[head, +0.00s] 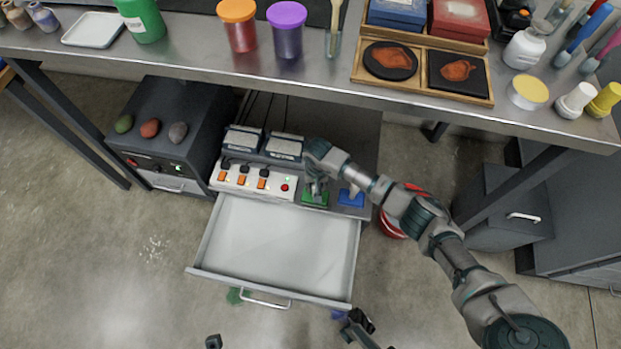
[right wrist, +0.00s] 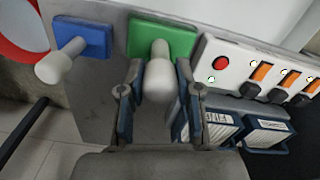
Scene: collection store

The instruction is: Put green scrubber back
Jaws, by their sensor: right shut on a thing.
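The green scrubber (head: 315,199) is a flat green block with a pale upright handle. It is on the low grey unit under the bench, just right of the power strip. The block also shows in the right wrist view (right wrist: 178,38), with the pale handle between the fingers. My right gripper (head: 317,183) comes down over it and is shut on the handle. From these views I cannot tell whether the block touches the surface. The blue scrubber (head: 352,198) is to its right and appears in the wrist view (right wrist: 88,36).
An open, empty drawer (head: 275,240) juts out below. The power strip (head: 252,183) with orange switches and a red button is close left. A red bucket (head: 388,226) stands right, partly behind my arm. The metal bench edge (head: 300,87) overhangs above.

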